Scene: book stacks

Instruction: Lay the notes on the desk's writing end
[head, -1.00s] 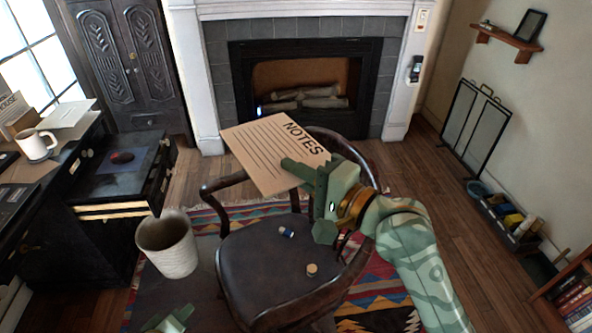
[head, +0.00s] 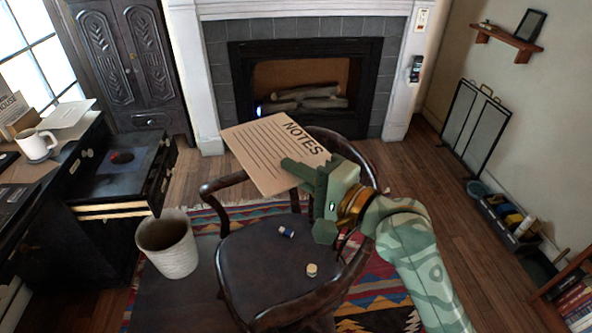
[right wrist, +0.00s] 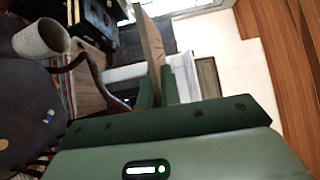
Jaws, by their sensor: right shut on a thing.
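The notes (head: 268,158) are a tan sheet or board with printed lines and the word NOTES. My right gripper (head: 312,177) is shut on their near right edge and holds them in the air above the wooden chair (head: 262,260). In the right wrist view the notes (right wrist: 150,42) show nearly edge-on between the fingers (right wrist: 158,92). The desk (head: 72,165) stands at the left, apart from the notes. A white mug (head: 36,145) and papers (head: 68,113) are on it. My left gripper is not in view.
A pale basket (head: 168,248) stands between the desk and the chair. An open drawer section (head: 115,185) juts out from the desk, with a dark red object (head: 122,157) on top. Two small items lie on the chair seat. The fireplace (head: 305,85) is behind.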

